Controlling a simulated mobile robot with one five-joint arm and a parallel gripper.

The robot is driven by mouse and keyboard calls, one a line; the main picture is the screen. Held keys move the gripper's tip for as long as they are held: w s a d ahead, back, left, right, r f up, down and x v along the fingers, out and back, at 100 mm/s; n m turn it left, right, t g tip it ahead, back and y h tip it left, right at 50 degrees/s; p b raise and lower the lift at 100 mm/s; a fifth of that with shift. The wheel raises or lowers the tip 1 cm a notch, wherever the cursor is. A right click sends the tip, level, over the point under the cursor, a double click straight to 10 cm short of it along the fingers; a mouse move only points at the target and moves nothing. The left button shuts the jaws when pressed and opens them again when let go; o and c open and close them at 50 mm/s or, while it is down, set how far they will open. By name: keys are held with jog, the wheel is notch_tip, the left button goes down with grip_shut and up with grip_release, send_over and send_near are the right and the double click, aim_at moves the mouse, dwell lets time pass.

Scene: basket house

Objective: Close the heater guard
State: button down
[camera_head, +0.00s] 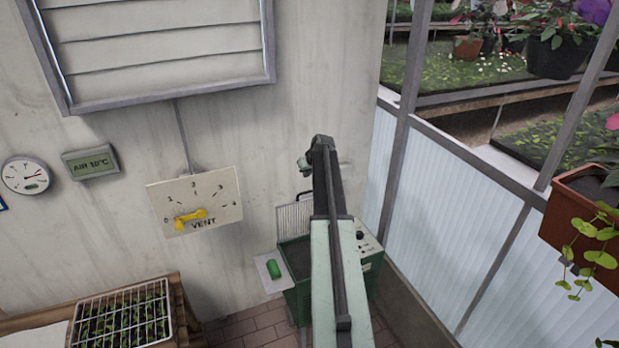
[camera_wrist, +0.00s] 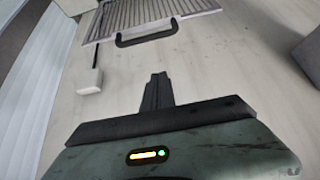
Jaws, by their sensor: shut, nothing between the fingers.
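The heater (camera_head: 290,255) is a green box near the floor by the wall, with a dark open top. Its guard (camera_head: 293,218), a pale slatted grille, stands raised at the back of the box. My arm hides part of both. In the wrist view the guard (camera_wrist: 150,18) is at the top, with a black bar handle (camera_wrist: 147,36) along its edge. My gripper (camera_wrist: 157,80) is shut and empty, pointing toward the handle with a visible gap. In the head view my arm's end is above the heater, and its fingers cannot be made out.
A small white shelf with a green object (camera_head: 274,269) juts from the heater's left side. A control panel (camera_head: 369,243) is at its right. The glazed wall (camera_head: 455,215) stands close on the right. A vent dial (camera_head: 195,202) and a seedling tray (camera_head: 122,315) are left.

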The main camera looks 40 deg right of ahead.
jog(key=b+x, duration=0.6)
jog(key=x, duration=0.2)
jog(key=s, duration=0.1)
jog(key=s+a, duration=0.1)
jog(key=s, duration=0.1)
jog(key=shift+s+a+f, duration=0.35)
jog(key=shift+s+f, duration=0.05)
